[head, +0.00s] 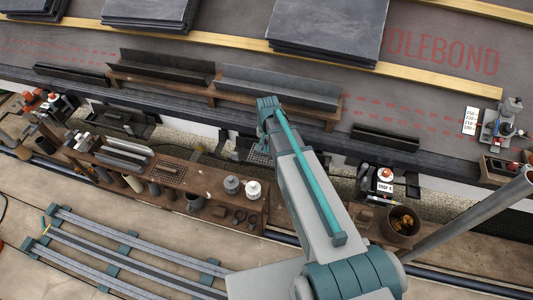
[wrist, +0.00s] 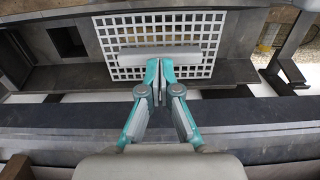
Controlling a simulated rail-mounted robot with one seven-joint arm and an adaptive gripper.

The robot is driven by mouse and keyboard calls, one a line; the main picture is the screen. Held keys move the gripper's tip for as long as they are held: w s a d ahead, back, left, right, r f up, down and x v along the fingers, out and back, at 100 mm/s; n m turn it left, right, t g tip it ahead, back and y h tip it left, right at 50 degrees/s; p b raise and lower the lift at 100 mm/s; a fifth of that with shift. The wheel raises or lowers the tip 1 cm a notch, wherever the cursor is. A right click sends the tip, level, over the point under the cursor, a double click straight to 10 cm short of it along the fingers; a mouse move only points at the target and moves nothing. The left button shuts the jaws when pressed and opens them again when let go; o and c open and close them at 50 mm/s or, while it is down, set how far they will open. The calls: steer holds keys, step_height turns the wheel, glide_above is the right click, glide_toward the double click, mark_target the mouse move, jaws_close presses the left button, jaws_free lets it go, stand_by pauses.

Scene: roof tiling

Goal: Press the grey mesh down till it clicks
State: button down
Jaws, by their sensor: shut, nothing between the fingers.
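The grey mesh (wrist: 195,24) is a pale square grid in the upper middle of the wrist view, over a dark recess. A pale grey bar (wrist: 190,53) lies across its middle. My gripper (wrist: 160,97) is shut and empty, with its teal-edged fingers together. The fingertips overlap the lower middle of the mesh and bar in the picture; I cannot tell whether they touch. In the head view my arm partly hides this area, and a small piece of grid (head: 258,158) shows beside it.
A dark ledge (wrist: 250,110) crosses in front of the mesh. In the head view, a wooden bench (head: 170,175) with tools and pots stands at left, a bucket (head: 402,222) at right. Slate stacks (head: 325,30) and grey troughs (head: 275,88) lie on the roof behind.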

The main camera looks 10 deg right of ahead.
step_height(320, 180, up, 8)
steer(key=p, duration=0.5)
steer(key=shift+r+p, duration=0.15)
steer(key=shift+p, duration=0.2)
stand_by(0.4)
steer(key=s+f+n+g+p, duration=0.1)
steer(key=s+f+n+p, duration=0.3)
steer(key=s, duration=0.6)
steer(key=s+f+n+g+p, duration=0.1)
steer(key=s+f+g, duration=0.1)
steer(key=s+f, duration=0.5)
steer(key=s+r+n+g+p, duration=0.1)
steer(key=s+g+p, duration=0.2)
steer(key=s, duration=2.1)
steer(key=p, duration=0.4)
steer(key=shift+g, duration=0.4)
steer(key=shift+f, duration=0.15)
